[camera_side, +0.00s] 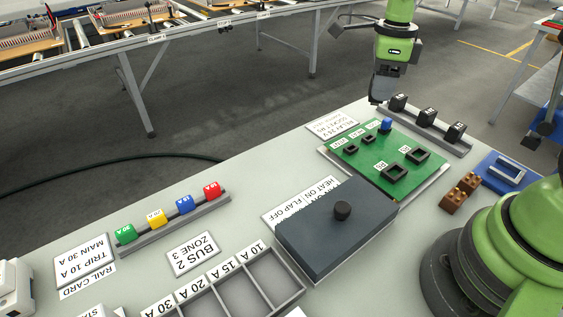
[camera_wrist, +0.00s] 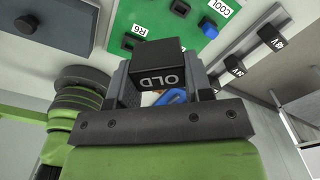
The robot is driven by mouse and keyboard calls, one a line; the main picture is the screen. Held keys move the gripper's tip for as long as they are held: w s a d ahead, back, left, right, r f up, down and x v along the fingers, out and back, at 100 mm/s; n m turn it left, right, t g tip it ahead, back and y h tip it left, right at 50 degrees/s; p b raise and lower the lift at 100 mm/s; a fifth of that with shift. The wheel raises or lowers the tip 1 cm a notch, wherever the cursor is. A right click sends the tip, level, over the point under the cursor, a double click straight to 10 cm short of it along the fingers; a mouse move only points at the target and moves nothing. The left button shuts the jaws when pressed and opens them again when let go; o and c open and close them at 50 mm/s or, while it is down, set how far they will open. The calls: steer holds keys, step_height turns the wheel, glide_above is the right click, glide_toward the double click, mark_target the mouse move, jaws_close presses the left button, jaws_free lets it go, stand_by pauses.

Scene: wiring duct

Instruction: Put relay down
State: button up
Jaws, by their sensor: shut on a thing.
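My gripper (camera_wrist: 160,82) is shut on a black relay (camera_wrist: 158,66) marked OLD, held between its two fingers in the wrist view. In the side view my gripper (camera_side: 376,96) is above the table's far edge, close to the left end of the relay rack; the held relay is hard to make out there. The held relay appears clear of the board.
A grey rack (camera_side: 440,139) holds three black relays (camera_side: 428,115) right of the board. A blue tray (camera_side: 498,175) and brown blocks (camera_side: 460,188) lie nearer my base. A dark box with a knob (camera_side: 342,211) stands left of the board. Coloured fuses (camera_side: 157,219) stand far left.

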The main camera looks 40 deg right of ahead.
steer(key=w+a+f+n, duration=0.2)
steer(key=a+f+n, duration=0.1)
steer(key=a, duration=0.2)
steer(key=w+a+f+n, duration=0.2)
steer(key=a+f+n, duration=0.1)
steer(key=a, duration=0.3)
steer(key=w+a+f+n, duration=0.2)
steer(key=a+f+n, duration=0.2)
steer(key=a, duration=0.2)
steer(key=shift+w, duration=0.15)
steer(key=shift+f, duration=2.1)
steer(key=shift+f, duration=0.15)
steer(key=o, duration=0.9)
steer(key=shift+c, duration=0.2)
